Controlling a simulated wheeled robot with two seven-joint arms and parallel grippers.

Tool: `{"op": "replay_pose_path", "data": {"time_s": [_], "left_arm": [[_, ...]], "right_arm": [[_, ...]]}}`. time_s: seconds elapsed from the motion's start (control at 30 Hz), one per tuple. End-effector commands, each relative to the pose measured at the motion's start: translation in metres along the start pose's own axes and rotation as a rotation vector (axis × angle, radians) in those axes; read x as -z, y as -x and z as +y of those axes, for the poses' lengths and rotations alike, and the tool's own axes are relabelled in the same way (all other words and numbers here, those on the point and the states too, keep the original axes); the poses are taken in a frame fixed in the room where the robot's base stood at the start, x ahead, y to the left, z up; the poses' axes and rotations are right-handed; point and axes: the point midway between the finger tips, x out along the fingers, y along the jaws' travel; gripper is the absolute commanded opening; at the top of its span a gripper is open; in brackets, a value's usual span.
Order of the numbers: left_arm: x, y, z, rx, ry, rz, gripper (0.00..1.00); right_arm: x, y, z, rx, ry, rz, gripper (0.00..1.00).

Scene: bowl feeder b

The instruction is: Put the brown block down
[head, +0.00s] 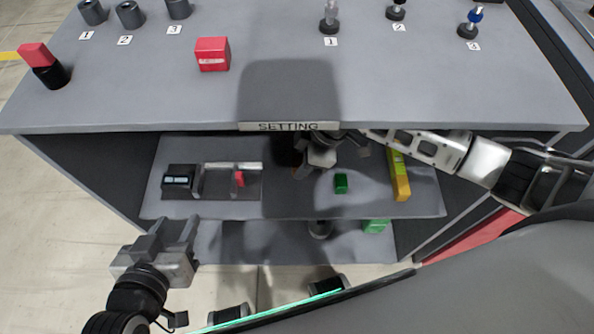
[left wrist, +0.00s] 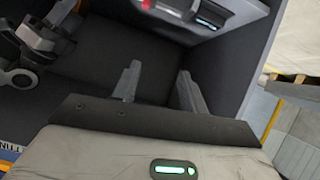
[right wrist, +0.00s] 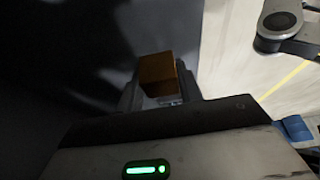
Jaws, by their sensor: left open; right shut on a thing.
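The brown block (right wrist: 158,75) is between the fingers of my right gripper (right wrist: 160,96) in the right wrist view. The gripper is shut on it. In the head view my right gripper (head: 318,158) reaches under the tabletop's front edge, over the upper shelf (head: 290,206). There the block is mostly hidden, and I cannot tell whether it touches a surface. My left gripper (head: 175,238) is open and empty in front of the shelf's left side. Its spread fingers also show in the left wrist view (left wrist: 158,88).
On the upper shelf are a caliper-like device (head: 182,181), a small green block (head: 341,183) and a yellow tool (head: 400,178). A green box (head: 375,226) is on the lower shelf. The tabletop (head: 420,85) overhangs the shelf, with a "SETTING" label (head: 288,127) at its edge.

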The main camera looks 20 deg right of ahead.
Motion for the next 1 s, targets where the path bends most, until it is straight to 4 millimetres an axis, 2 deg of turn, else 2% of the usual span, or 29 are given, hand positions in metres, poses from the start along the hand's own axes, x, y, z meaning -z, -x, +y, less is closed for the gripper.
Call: {"op": "replay_pose_path", "data": {"time_s": [0.03, 0.1, 0.37, 0.53, 1.0], "left_arm": [[-0.006, -0.002, -0.001, 0.0, 0.0, -0.004, 0.43], [-0.011, -0.002, -0.001, 0.0, -0.001, -0.009, 0.43], [-0.014, -0.001, 0.0, -0.002, -0.004, -0.004, 0.43], [-0.013, -0.002, 0.0, -0.004, -0.007, 0.009, 0.43], [-0.016, -0.004, 0.001, -0.006, -0.011, 0.009, 0.43]], "right_arm": [[-0.006, -0.013, -0.002, 0.004, -0.003, -0.003, 0.1], [-0.011, -0.026, -0.001, 0.003, -0.003, -0.003, 0.1], [-0.022, -0.052, -0.001, 0.001, -0.002, -0.002, 0.1], [-0.032, -0.075, -0.001, 0.001, -0.003, -0.002, 0.1], [-0.035, -0.085, -0.001, 0.0, -0.001, -0.001, 0.1]]}}
